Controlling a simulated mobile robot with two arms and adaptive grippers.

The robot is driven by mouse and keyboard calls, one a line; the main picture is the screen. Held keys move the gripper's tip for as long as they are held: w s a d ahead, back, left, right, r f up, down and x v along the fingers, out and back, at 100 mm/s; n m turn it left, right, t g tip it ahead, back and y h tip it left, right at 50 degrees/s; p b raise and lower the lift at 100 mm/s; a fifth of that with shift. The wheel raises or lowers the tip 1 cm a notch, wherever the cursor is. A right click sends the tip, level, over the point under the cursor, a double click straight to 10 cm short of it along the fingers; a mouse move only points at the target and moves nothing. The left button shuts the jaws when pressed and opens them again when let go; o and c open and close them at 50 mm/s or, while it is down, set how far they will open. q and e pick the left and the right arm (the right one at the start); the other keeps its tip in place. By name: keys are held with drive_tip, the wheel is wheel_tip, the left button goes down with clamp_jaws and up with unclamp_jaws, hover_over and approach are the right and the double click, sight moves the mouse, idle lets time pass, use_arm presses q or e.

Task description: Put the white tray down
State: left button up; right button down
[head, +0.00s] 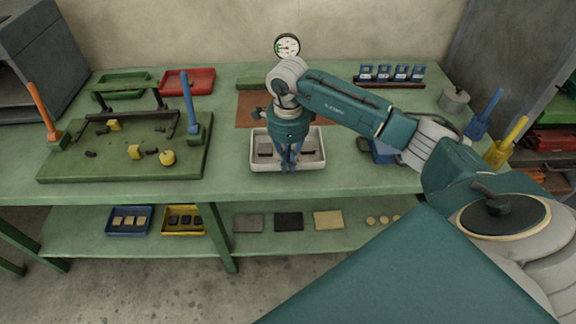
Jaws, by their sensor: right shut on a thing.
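The white tray (318,158) is at the middle of the green table (215,185), close to its front edge. It looks level, with some dark pieces in it. My right gripper (288,167) points down over the tray's middle, with its blue-green fingers shut on the tray at its front wall. The gripper hides part of the tray's inside and back wall. I cannot tell whether the tray touches the table or is held just above it. My left gripper is not in view.
A brown mat (250,110) lies behind the tray. A green board with fixtures (75,172) stands at the left, with green (122,80) and red trays (187,82) behind it. A blue container (384,154) is to the right. Below, a shelf (180,243) holds small trays and plates.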

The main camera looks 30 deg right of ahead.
wheel_tip(320, 180, down, 2)
drive_tip(key=shift+f, duration=0.15)
drive_tip(key=c, duration=2.3)
unclamp_jaws()
drive_tip(key=shift+f, duration=0.15)
drive_tip(key=o, duration=0.4)
drive_tip(key=shift+o, duration=0.2)
drive_tip(key=shift+r, duration=0.2)
wheel_tip(320, 180, up, 12)
drive_tip(key=b, duration=0.2)
drive_tip(key=shift+s, duration=0.1)
